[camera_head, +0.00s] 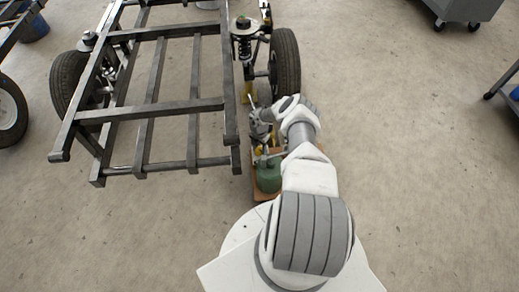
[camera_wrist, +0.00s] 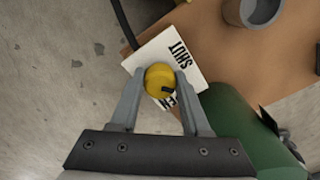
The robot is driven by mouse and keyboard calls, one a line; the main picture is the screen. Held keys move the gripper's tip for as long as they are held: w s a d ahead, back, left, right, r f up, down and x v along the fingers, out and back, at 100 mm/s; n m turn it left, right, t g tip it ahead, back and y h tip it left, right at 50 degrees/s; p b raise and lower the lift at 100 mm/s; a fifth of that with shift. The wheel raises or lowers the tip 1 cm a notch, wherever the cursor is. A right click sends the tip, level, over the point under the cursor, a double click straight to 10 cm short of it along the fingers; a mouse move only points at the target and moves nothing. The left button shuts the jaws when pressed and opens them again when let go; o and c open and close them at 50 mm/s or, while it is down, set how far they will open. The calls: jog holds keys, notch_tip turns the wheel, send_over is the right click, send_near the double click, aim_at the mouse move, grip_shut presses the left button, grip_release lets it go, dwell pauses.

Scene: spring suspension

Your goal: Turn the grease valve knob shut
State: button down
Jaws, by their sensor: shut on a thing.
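The yellow grease valve knob (camera_wrist: 160,81) is round, with a dark mark toward its lower right edge in the wrist view. It sits over a white label plate (camera_wrist: 150,56). The word SHUT shows above the knob, and the letters EN show below it, partly covered. My gripper (camera_wrist: 159,84) is shut on the knob, one finger at its left and one at its right. In the head view my arm hides most of this area, and I cannot make out the knob clearly.
A green canister (camera_wrist: 225,120) is close to the right finger; it also shows in the head view (camera_head: 268,178). A brown wooden board (camera_wrist: 215,50) bears a grey cup (camera_wrist: 252,10). The dark vehicle frame (camera_head: 190,110) and a wheel (camera_head: 285,65) stand near my arm.

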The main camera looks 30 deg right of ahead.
aim_at(259, 148)
jog(key=n, duration=0.5)
jog(key=shift+n, duration=0.3)
jog(key=shift+w+n, duration=0.1)
jog(key=shift+n, duration=2.2)
jog(key=shift+c, duration=1.9)
grip_release()
jog(key=shift+a, duration=0.1)
notch_tip(259, 148, up, 18)
jog(key=p, duration=0.7)
jog(key=shift+f+p, duration=0.25)
jog(key=shift+p, duration=0.15)
